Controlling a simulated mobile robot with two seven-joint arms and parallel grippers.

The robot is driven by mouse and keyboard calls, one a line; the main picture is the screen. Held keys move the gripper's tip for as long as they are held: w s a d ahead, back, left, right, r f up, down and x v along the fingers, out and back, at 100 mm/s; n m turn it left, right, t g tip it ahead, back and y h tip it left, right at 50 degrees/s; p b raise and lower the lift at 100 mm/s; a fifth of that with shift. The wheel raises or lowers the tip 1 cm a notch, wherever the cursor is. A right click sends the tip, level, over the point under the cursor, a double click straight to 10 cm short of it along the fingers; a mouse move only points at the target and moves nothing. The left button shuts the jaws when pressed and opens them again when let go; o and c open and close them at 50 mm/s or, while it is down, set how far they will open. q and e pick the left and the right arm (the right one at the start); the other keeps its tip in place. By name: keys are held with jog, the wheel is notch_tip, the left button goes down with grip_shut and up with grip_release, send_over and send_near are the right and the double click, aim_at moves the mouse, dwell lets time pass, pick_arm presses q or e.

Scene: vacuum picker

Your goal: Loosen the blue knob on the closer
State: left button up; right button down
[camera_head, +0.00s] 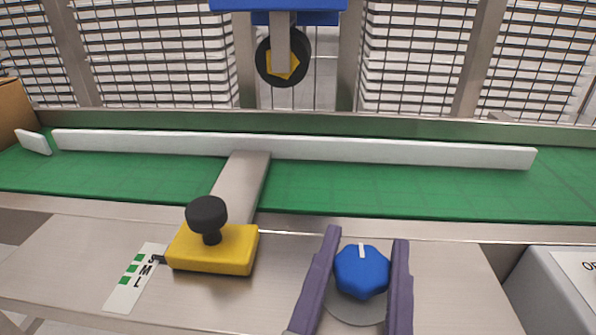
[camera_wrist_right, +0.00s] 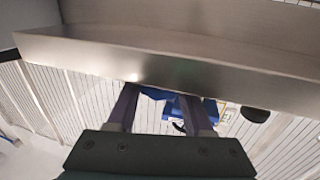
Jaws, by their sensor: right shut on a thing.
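The blue knob (camera_head: 362,272) sits on a round grey plate (camera_head: 356,312) on the metal table, right of centre in the head view. A white mark on its top points away from me, toward the belt. My right gripper (camera_head: 367,236) has its two purple fingers on either side of the knob and is shut on it. In the right wrist view the fingers point away from the camera, and blue surfaces show between and beside them; I cannot tell which of these is the knob. My left gripper is in neither view.
Left of the knob, a yellow block (camera_head: 212,250) with a black knob (camera_head: 207,215) carries a metal bar reaching over the green belt (camera_head: 330,190). An S-M-L scale (camera_head: 135,278) lies beside it. A long white rail (camera_head: 300,147) crosses the belt. A grey box (camera_head: 555,290) stands right.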

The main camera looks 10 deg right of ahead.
jog(key=shift+r+n+y+p, duration=0.15)
jog(key=shift+n+y+p, duration=0.15)
jog(key=shift+y+p, duration=0.35)
jog(key=n+t+y+p, duration=0.2)
jog(key=n+y+p, duration=0.1)
jog(key=y+p, duration=0.2)
jog(key=shift+n+p, duration=0.35)
jog(key=shift+n, duration=0.05)
jog(key=n+y+p, duration=0.1)
jog(key=y, duration=0.2)
jog(key=shift+n, duration=0.3)
jog(key=n+y, duration=0.2)
jog(key=shift+y+p, duration=0.35)
jog(key=shift+p, duration=0.05)
jog(key=n+y, duration=0.1)
jog(key=y, duration=0.1)
jog(key=shift+f+n+g+y, duration=0.25)
jog(key=shift+n+g+y, duration=0.05)
jog(key=shift+n+g, duration=0.1)
jog(key=n+g+y, duration=0.1)
jog(key=n+y, duration=0.1)
jog(key=y, duration=0.1)
jog(key=shift+a+f+b, duration=0.1)
jog(key=shift+b, duration=0.3)
jog(key=shift+n+g+y+b, duration=0.35)
jog(key=shift+n+g+y, duration=0.45)
jog(key=shift+y, duration=0.2)
jog(key=shift+a+y, duration=0.1)
jog(key=shift+y, duration=0.2)
